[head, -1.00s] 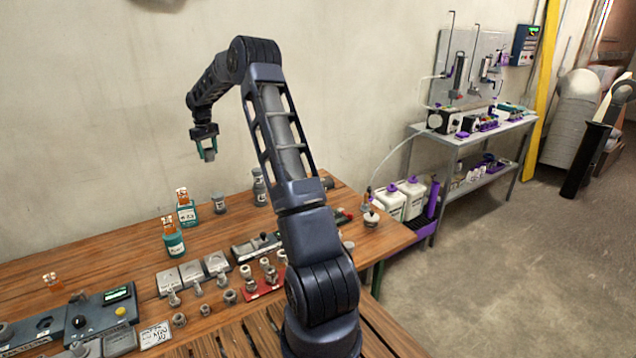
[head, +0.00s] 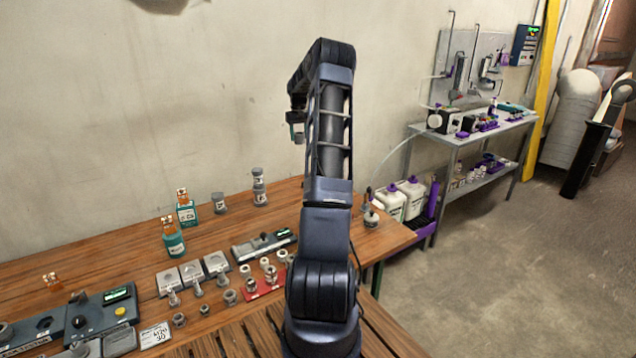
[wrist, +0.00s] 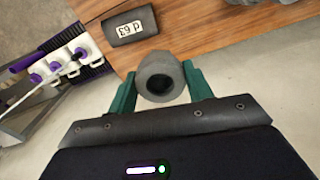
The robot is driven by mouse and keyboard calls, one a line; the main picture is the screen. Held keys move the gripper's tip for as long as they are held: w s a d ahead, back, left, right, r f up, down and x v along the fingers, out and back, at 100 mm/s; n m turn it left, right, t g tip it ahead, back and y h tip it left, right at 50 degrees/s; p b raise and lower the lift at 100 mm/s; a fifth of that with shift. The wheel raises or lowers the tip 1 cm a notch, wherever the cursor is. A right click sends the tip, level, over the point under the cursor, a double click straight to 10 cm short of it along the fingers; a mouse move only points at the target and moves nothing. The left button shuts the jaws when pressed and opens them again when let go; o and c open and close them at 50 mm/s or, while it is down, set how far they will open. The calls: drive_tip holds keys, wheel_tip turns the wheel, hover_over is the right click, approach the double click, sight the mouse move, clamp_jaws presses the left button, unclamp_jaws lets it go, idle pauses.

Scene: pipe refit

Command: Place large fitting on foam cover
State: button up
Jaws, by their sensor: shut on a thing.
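My gripper (head: 297,133) is raised above the back of the wooden table, partly behind my arm in the head view. In the wrist view its two green fingers are shut on a grey, hollow, round fitting (wrist: 161,78), whose open end faces the camera. A dark grey rounded block with a white label reading "P 63" (wrist: 130,26) lies on the table beyond the fitting, apart from it. It may be the foam cover; I cannot tell for sure. My arm hides that part of the table in the head view.
Several small fittings stand on the wooden table (head: 120,250), some on a red mat (head: 262,292). Teal-labelled bottles (head: 174,243) and grey jars (head: 218,203) stand behind. White canisters (head: 411,198) with purple caps stand beyond the table's right end.

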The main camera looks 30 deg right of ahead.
drive_tip(key=s+d+m, duration=0.1)
drive_tip(key=s+d, duration=0.3)
drive_tip(key=d, duration=0.4)
wheel_tip(320, 180, down, 20)
drive_tip(key=shift+a+r, duration=0.1)
drive_tip(key=shift+a, duration=0.05)
drive_tip(key=o, duration=1)
